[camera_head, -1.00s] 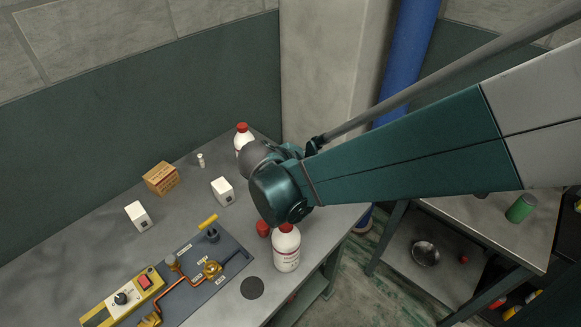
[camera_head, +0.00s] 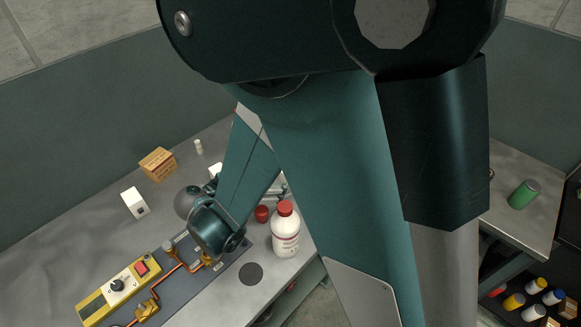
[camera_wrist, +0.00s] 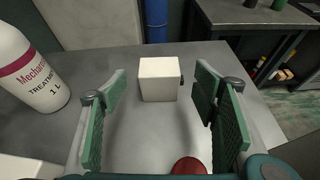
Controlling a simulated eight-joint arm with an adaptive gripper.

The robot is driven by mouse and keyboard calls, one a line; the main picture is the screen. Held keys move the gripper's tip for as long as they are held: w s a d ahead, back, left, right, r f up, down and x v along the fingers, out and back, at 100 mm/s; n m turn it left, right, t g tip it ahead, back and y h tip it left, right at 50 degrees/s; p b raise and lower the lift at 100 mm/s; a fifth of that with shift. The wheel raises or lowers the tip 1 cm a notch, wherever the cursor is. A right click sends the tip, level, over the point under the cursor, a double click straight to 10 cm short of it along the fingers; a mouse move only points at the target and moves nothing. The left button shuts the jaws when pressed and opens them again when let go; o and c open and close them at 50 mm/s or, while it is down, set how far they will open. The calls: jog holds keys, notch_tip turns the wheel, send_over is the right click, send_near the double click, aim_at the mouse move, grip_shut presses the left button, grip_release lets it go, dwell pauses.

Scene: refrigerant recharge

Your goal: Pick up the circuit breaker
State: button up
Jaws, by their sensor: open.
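A white box with a small black part on its right side, which looks like the circuit breaker (camera_wrist: 158,80), stands on the grey table in the wrist view. My gripper (camera_wrist: 165,95) is open and empty. Its two green-padded fingers are spread left and right of the box, which shows beyond them in the gap. I cannot tell how far off it is. In the head view my arm hides the fingers and that part of the table. A similar white box (camera_head: 135,202) stands at the left there, and a sliver of another white box (camera_head: 215,170) shows beside my arm.
A white bottle (camera_wrist: 25,75) stands close to the left finger. A red object (camera_wrist: 188,166) lies low between the fingers. In the head view, a red-capped bottle (camera_head: 285,232), a panel with copper pipes (camera_head: 190,285) and a cardboard box (camera_head: 158,163) occupy the table.

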aim_at(286, 177)
jog(key=shift+s+a+f+n, duration=0.2)
jog(key=shift+a+f+n, duration=0.1)
jog(key=shift+a+f, duration=0.25)
jog(key=shift+r, duration=0.1)
jog(key=shift+b+x, duration=0.3)
jog(key=shift+x, duration=1)
jog(key=shift+b+x, duration=0.65)
jog(key=shift+x, duration=1.95)
jog(key=shift+s+d+r, duration=0.1)
jog(key=c, duration=0.8)
